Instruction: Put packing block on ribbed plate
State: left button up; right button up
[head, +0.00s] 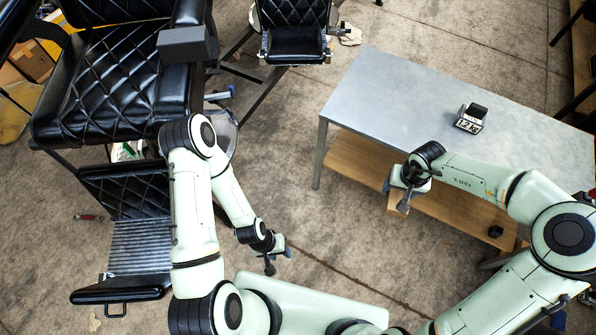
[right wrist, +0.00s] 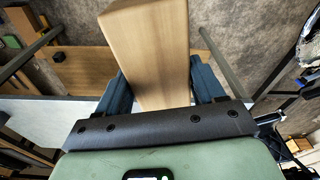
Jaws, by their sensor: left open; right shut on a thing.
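The packing block (right wrist: 152,45) is a plain light-wood block, seen in the right wrist view between the fingers of my right gripper (right wrist: 163,88). My right gripper is shut on it. The ribbed plate (head: 140,247) is the grey ridged footrest of the barber chair, at the lower left of the head view. Its visible surface is bare. My left gripper (head: 274,256) is open and empty over the floor, right of the plate.
A grey metal table (head: 400,90) with a wooden lower shelf (head: 350,155) stands at the right. A small dark 12 kg weight (head: 470,118) is on it. The black barber chair (head: 110,75) fills the upper left. Another black chair (head: 295,40) stands behind. Floor between is clear.

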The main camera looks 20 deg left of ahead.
aim_at(154, 240)
jog(key=k+j, duration=0.2)
jog(key=k, duration=0.2)
jog(key=k+j, duration=0.2)
jog(key=k, duration=0.15)
jog(key=k+j, duration=0.2)
jog(key=j, duration=0.2)
jog(key=k+j, duration=0.25)
jog(key=j, duration=0.15)
jog(key=k+j, duration=0.1)
jog(key=j, duration=0.3)
jog(key=k+j, duration=0.1)
jog(key=j, duration=1.25)
jog(key=i+j, duration=0.1)
jog(key=j, duration=1.1)
jog(key=i+j, duration=0.15)
jog(key=j, duration=0.45)
